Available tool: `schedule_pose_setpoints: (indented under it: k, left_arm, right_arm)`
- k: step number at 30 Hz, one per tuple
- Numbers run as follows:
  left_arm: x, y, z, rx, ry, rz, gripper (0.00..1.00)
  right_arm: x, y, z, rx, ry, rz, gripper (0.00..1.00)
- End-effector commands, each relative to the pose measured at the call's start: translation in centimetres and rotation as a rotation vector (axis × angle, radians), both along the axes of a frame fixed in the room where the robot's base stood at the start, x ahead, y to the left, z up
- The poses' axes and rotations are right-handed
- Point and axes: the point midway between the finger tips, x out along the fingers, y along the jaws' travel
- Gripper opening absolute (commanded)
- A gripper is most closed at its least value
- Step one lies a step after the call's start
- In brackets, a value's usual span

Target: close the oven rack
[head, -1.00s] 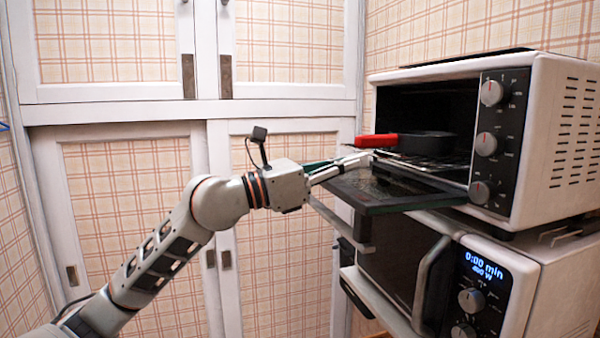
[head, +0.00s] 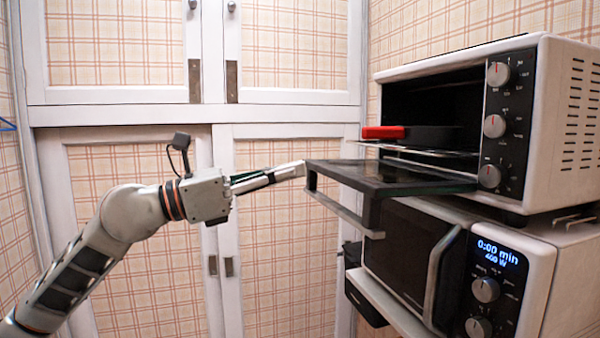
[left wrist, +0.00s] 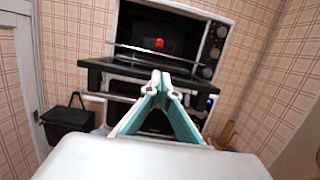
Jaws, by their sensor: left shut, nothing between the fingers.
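The white toaster oven (head: 555,135) has its dark glass door (head: 400,178) hanging open, about level. The wire oven rack (head: 420,153) lies low at the oven mouth, and its front edge sticks out a little over the door. A dark pan with a red handle (head: 383,132) sits above the rack; the red handle also shows in the left wrist view (left wrist: 159,43). My left gripper (head: 301,168) is shut and empty, near the door's outer left corner and outside the oven. In the left wrist view its tips (left wrist: 155,80) overlap the door's front edge; contact cannot be told. My right gripper is out of view.
A microwave (head: 405,255) with a lit display stands under the oven. A dark bin-like object (left wrist: 68,120) is below, left of it. White cabinets (head: 225,115) stand behind my arm. Open air lies left of the door.

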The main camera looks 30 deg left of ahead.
Motion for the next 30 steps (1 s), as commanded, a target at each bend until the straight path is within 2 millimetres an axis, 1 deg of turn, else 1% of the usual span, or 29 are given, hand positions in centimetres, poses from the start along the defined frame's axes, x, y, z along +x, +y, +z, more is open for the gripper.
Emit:
schedule_pose_setpoints:
  k: [2,5,11,15,19,24,27,30]
  left_arm:
    - [0.1,-0.1,0.3,-0.031,0.045,-0.015,0.0]
    - [0.5,-0.3,1.0,-0.121,0.171,-0.048,0.0]
    - [1.6,-0.3,2.2,-0.406,0.576,-0.104,0.0]
    - [2.1,0.4,3.1,-0.628,0.856,-0.101,0.0]
    - [2.3,1.3,3.7,-0.812,1.059,-0.08,0.0]
    - [2.4,2.1,4.0,-0.957,1.202,-0.059,0.0]
    - [2.6,2.1,4.1,-0.985,1.231,-0.055,0.0]
    - [3.1,1.6,4.0,-0.99,1.236,-0.057,0.0]
  right_arm:
    - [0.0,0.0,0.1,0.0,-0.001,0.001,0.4]
    - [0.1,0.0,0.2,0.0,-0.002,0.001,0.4]
    - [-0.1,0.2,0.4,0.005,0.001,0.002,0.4]
    - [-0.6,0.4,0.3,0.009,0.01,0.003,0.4]
    - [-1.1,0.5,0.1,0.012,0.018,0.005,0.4]
    - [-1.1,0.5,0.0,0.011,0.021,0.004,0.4]
    - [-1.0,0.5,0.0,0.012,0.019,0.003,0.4]
    - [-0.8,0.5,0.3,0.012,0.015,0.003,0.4]
